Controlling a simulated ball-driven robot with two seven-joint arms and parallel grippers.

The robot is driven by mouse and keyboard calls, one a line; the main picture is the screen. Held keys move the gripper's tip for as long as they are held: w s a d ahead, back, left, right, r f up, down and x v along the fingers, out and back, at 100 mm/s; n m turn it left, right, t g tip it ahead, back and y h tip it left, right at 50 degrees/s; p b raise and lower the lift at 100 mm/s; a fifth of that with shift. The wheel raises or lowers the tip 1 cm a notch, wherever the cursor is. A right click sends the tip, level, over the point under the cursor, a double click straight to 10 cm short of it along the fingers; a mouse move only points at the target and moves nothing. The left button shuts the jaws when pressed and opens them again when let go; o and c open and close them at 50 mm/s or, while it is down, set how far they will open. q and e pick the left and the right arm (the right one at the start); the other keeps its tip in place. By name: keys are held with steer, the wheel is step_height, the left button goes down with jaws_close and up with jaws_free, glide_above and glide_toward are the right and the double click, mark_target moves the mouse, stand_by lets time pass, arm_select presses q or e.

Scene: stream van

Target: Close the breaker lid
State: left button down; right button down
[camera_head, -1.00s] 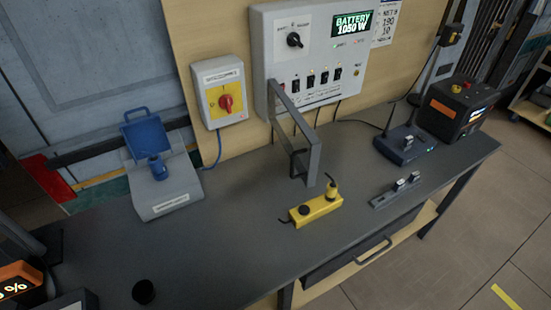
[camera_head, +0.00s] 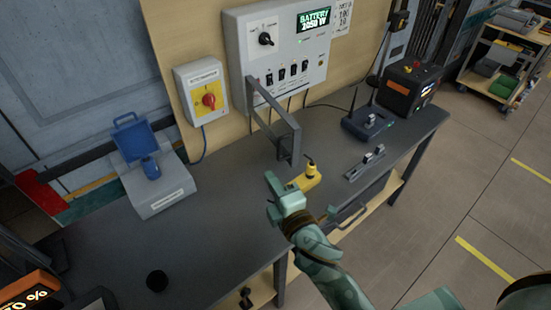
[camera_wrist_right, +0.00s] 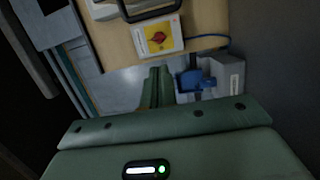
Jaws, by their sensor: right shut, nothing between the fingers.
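The breaker lid (camera_head: 276,122) is a grey frame that stands open, sticking out from the lower part of the pale wall panel (camera_head: 244,50). A row of black breaker switches (camera_head: 291,71) is uncovered behind it. A handle shows near the lid's outer end (camera_head: 286,146). My right gripper (camera_head: 270,188) is green, shut and empty, over the bench in front of and below the lid, apart from it. In the right wrist view its fingers (camera_wrist_right: 159,87) are together, and a dark handle-like loop (camera_wrist_right: 150,12) shows at the top edge. My left gripper is out of view.
A red rotary switch (camera_head: 208,101) is left of the panel. A grey box with an open blue lid (camera_head: 134,138) stands on the bench's left. A router (camera_head: 368,124) and black battery box (camera_head: 409,86) stand right.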

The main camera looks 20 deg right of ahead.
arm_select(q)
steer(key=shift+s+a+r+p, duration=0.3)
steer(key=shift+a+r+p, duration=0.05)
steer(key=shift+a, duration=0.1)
arm_select(e)
steer(key=w+d, duration=0.3)
steer(key=w, duration=0.3)
steer(key=shift+w, duration=0.25)
steer(key=shift+d, duration=0.2)
